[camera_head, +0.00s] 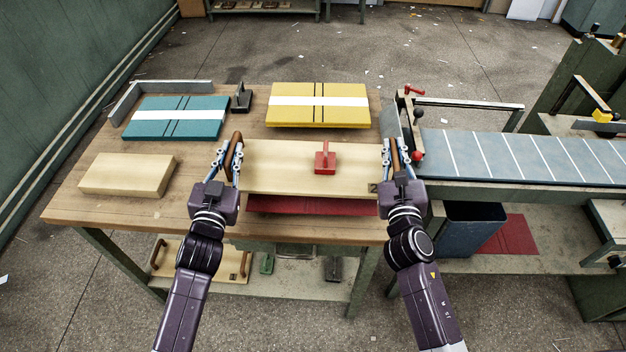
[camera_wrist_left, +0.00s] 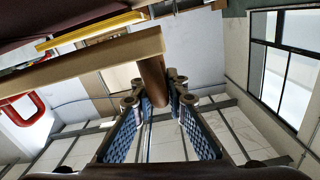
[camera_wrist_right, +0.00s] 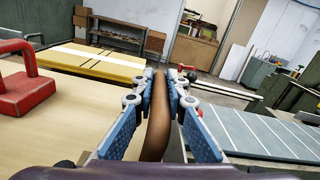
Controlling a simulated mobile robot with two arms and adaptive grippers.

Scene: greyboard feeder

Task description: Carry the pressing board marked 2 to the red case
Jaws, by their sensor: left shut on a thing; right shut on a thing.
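A pale wooden pressing board (camera_head: 280,165) lies level across the middle, with a dark "2" at its front right corner. Brown handles stand at its two ends. My left gripper (camera_head: 229,158) is shut on the left handle (camera_wrist_left: 153,80). My right gripper (camera_head: 396,156) is shut on the right handle (camera_wrist_right: 156,115). The red case (camera_head: 312,206) shows as a dark red strip below the board's front edge; the board hides the rest. I cannot tell whether the board touches it. A red block with an upright grip (camera_head: 325,160) appears on the board's top, also in the right wrist view (camera_wrist_right: 25,85).
A teal case (camera_head: 175,117) lies at the table's back left, inside a grey angle rail (camera_head: 150,88). A yellow case (camera_head: 318,105) lies behind the board. A plain wooden block (camera_head: 127,174) is at front left. A conveyor (camera_head: 520,157) adjoins at right, with a dark bin (camera_head: 470,228) below.

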